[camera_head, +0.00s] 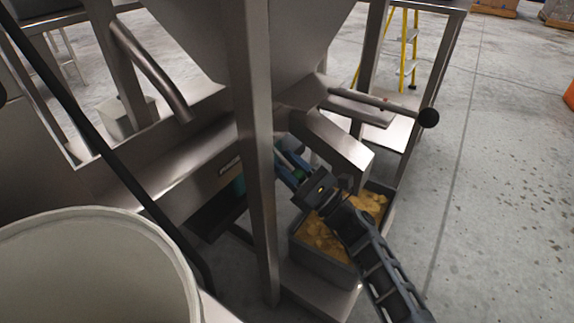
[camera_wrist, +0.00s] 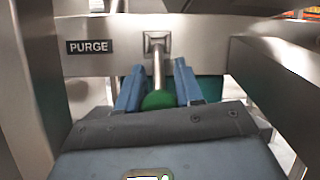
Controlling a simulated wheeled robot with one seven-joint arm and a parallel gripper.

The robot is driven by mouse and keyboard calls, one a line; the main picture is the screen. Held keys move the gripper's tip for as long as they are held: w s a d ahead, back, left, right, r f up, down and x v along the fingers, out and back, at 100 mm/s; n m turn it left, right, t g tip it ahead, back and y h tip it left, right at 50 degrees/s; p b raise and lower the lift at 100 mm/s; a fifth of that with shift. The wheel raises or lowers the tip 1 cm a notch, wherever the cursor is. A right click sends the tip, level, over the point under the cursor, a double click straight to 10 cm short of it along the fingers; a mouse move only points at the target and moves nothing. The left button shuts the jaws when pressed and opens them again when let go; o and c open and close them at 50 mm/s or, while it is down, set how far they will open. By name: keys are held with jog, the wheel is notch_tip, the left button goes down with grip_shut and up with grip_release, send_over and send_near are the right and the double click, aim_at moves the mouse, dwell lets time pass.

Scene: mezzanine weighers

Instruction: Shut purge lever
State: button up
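The purge lever is a short metal rod with a green ball knob (camera_wrist: 158,101), coming out of a square fitting on the steel panel. A black PURGE label (camera_wrist: 90,47) is to its left. My gripper (camera_wrist: 159,82) has its blue fingers on either side of the lever, with the knob between them near the palm. The fingers look spread, not clearly pressing on the knob. In the head view my gripper (camera_head: 284,160) reaches in behind a steel post, and a bit of the green knob (camera_head: 299,174) shows between the fingers.
A steel post (camera_head: 256,150) stands just left of my gripper. A grey bin of yellow chips (camera_head: 325,241) is below my wrist, under a steel chute (camera_head: 335,146). A black-knobbed bar (camera_head: 380,104) juts right. A pale drum (camera_head: 90,270) is at lower left. Floor at right is clear.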

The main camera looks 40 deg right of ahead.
jog(key=o, duration=0.4)
jog(key=shift+s, duration=0.1)
jog(key=p+v, duration=0.1)
jog(key=v, duration=0.6)
jog(key=shift+s+f+p, duration=0.2)
jog(key=shift+s+p, duration=0.05)
jog(key=shift+p, duration=0.1)
